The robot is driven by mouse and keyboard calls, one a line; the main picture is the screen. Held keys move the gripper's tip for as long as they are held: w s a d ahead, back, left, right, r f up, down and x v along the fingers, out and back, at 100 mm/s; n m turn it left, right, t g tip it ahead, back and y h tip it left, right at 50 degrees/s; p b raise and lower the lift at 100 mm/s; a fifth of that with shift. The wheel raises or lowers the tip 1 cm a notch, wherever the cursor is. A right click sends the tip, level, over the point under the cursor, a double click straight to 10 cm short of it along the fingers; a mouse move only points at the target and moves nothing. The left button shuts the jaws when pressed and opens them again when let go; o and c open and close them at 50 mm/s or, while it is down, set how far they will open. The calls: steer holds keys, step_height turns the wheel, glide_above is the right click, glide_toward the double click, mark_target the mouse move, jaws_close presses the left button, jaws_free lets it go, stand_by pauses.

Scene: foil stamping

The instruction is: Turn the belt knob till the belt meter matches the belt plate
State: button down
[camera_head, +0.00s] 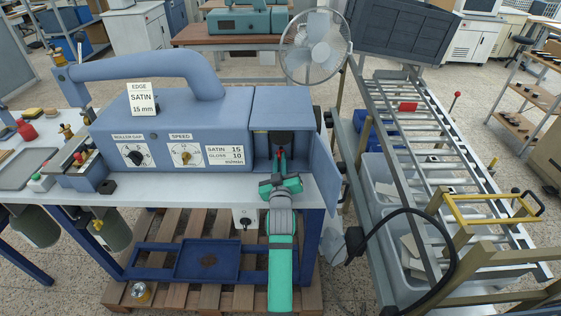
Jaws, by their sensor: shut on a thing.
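A blue machine (185,115) stands on a grey bench. Its SPEED dial (186,154), with a yellow centre, is on the front and may be the belt meter; its reading is too small to tell. The plate (225,155) beside it reads SATIN 15, GLOSS 10, m/min. My teal gripper (281,162) reaches into the open bay at the machine's right end. It is shut on a dark, knob-like thing (283,139) there; my fingers hide part of it, and I cannot tell for sure that it is the belt knob.
A ROLLER GAP dial (134,155) is left of the SPEED dial. A card (142,99) on top reads EDGE SATIN 15 mm. A blue door (325,170) stands open just right of my gripper. A roller conveyor (430,160) and a fan (315,47) are farther right.

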steer(key=m, duration=0.5)
steer(key=shift+d, duration=0.15)
steer(key=m, duration=0.3)
steer(key=shift+f, duration=0.1)
steer(key=shift+d+m, duration=0.1)
steer(key=shift+m, duration=1.2)
steer(key=c, duration=1.8)
jaws_free()
steer(key=shift+s, duration=0.1)
steer(key=shift+s, duration=0.1)
steer(key=s, duration=1)
steer(key=shift+s, duration=0.35)
